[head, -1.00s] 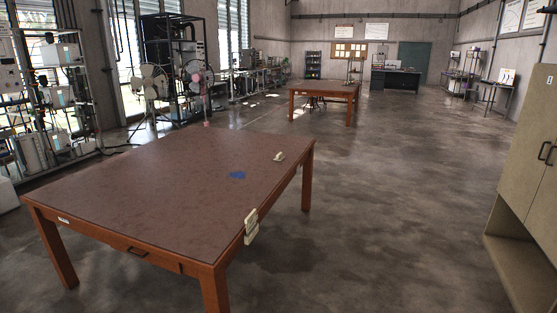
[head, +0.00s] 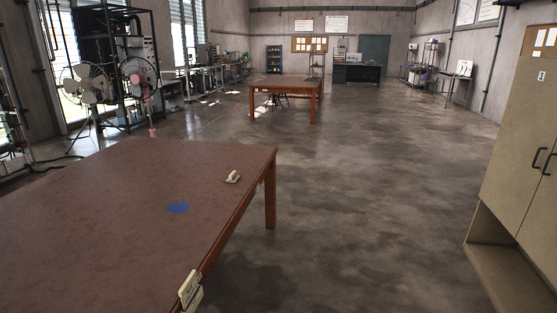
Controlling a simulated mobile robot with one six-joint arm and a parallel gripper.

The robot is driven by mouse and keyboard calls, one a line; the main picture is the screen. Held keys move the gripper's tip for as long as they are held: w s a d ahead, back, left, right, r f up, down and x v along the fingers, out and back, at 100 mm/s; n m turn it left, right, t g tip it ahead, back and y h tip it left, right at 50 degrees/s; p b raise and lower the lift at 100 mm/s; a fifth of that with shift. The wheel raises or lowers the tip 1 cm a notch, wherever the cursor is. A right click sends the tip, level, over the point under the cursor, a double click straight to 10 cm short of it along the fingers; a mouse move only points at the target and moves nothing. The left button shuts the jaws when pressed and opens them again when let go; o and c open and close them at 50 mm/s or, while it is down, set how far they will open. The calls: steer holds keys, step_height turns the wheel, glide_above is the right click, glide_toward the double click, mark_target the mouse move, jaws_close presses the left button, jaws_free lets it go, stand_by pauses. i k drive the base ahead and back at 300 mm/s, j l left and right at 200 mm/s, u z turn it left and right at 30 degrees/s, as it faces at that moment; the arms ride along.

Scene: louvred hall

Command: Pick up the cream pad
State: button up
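A small cream object (head: 232,177), which looks like the cream pad, lies on the brown table (head: 110,210) close to its right edge, near the far right corner. It has a raised part on top; its exact shape is too small to tell. A flat blue patch (head: 178,208) lies on the tabletop to its left and nearer to me. My gripper is not in view.
A cream box with dark marks (head: 189,290) is fixed at the table's right edge. Clear concrete floor (head: 360,210) lies right of the table. A beige cabinet (head: 515,140) stands at the right. A second table (head: 285,85) and two fans (head: 138,76) stand farther back.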

mark_target(232, 179)
steer(key=i+l, duration=0.15)
steer(key=i, duration=1.3)
steer(key=i+l+z, duration=0.1)
steer(key=i, duration=1.3)
steer(key=i+j+u, duration=0.15)
steer(key=i+u, duration=0.25)
steer(key=i+j+u, duration=0.1)
steer(key=u, duration=0.35)
steer(key=i+l+u, duration=0.1)
steer(key=i+u, duration=0.3)
steer(key=i+l+u, duration=0.15)
steer(key=i+u, duration=0.15)
steer(key=u, duration=0.15)
steer(key=i+l+u, duration=0.2)
steer(key=u, duration=0.2)
steer(key=i, duration=0.05)
